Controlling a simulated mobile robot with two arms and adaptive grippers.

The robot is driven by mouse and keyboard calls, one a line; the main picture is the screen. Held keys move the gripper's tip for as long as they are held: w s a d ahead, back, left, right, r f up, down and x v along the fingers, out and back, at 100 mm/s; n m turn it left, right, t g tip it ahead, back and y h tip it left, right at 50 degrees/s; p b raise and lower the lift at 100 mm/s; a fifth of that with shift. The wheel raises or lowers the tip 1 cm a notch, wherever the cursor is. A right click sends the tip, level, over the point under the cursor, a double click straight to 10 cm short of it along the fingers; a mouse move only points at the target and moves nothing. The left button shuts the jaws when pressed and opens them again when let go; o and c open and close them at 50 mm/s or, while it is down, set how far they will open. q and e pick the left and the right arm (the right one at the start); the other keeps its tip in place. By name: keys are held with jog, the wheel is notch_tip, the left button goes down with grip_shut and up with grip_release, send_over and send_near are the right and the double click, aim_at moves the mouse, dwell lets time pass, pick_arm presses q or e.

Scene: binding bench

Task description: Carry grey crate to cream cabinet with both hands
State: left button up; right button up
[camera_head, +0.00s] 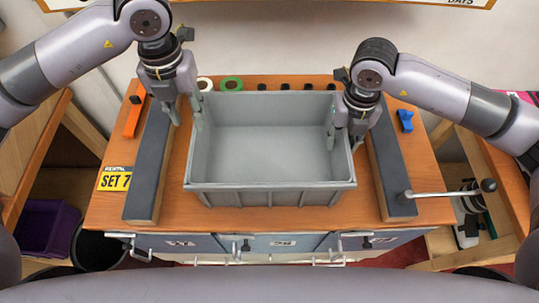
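The grey crate (262,190) stands empty and upright on the wooden bench top, between two dark padded blocks. My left gripper (185,116) is at the crate's left wall, near its back corner. Its two fingers are spread apart, one outside the crate and one at the wall's inner side. My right gripper (345,141) is at the right wall, with one finger inside and one outside, also spread apart. Whether any finger touches the walls is hard to see. No cream cabinet can be made out in this view.
The wooden bench (270,219) has blue drawers in front. Dark blocks (148,170) and (391,170) flank the crate. A metal lever (445,193) juts out at right. An orange tool (133,117), green tape (231,84) and blue clip (405,121) lie on the bench.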

notch_tip(320, 180, up, 8)
jog(key=shift+f, duration=0.1)
dwell(0.7)
